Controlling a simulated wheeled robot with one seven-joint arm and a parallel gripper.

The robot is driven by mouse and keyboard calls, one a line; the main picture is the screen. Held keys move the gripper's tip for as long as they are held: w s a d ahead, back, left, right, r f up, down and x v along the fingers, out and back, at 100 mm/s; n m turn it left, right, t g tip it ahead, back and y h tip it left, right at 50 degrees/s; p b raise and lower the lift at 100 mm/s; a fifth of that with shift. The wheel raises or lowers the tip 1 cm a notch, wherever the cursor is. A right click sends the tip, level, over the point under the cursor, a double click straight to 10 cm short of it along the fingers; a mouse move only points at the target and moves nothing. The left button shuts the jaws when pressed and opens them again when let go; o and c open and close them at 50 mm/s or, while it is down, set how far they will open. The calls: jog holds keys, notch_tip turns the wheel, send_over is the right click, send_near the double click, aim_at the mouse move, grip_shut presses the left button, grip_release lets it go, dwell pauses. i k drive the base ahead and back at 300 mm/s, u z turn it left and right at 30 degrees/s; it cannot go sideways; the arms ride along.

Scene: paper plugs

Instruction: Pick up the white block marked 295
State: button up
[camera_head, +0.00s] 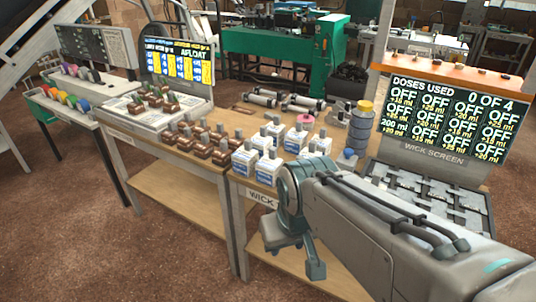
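Several white blocks with blue bands and grey pegs on top stand in a group on the wooden table, including a front-left block (243,166), a block beside it (268,168) and one farther right (320,143). Their marks are too small to read, so I cannot tell which is 295. My gripper (293,248) points down in front of the table's front edge, right of and nearer than the group. Its fingers are spread apart. My arm hides part of the table.
Brown blocks (196,140) with grey pegs stand left of the white ones. A doses screen (446,117) stands at the right behind a slotted grey tray (430,192). A blue and yellow bottle stack (360,128) stands behind my arm. A second screen (180,64) is at left.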

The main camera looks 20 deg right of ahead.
aim_at(324, 143)
jog(key=u, duration=0.45)
jog(key=k, duration=0.65)
jog(key=u, duration=0.5)
jog(key=i, duration=1.3)
jog(key=z, duration=1.15)
jog(key=i, duration=0.75)
jog(key=z, duration=1.05)
jog(key=i, duration=0.25)
jog(key=z, duration=0.3)
